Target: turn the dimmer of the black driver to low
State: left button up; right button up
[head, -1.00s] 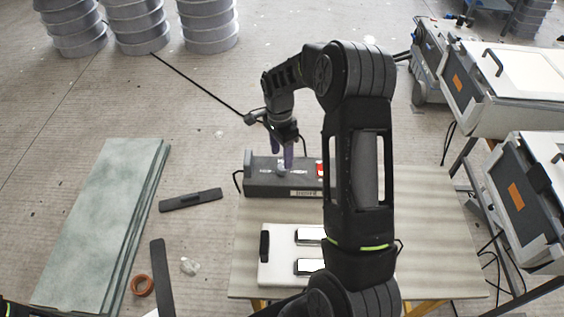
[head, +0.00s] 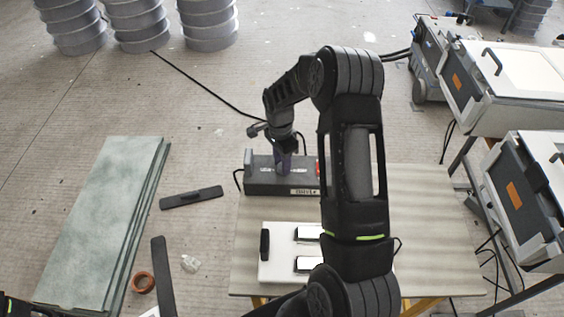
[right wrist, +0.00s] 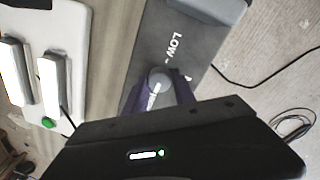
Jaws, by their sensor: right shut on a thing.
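The black driver (head: 258,185) is a dark box at the far left of the table, with white lettering on top. In the right wrist view its dark top (right wrist: 192,55) carries the word LOW. A round grey dimmer knob (right wrist: 158,84) with a white mark stands on it. My right gripper (head: 283,162) reaches down onto the driver from above. Its purple fingers (right wrist: 157,97) are on both sides of the knob and shut on it. The lettering near the fingers is partly hidden. My left gripper is out of view.
A white board (head: 280,268) with two lit panels lies on the table (head: 430,230) in front of the driver. The table is bare to the right. Greenish sheets (head: 105,215) are stacked on the floor at left. A black cable (head: 200,82) runs behind the driver.

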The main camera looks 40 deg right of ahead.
grip_shut()
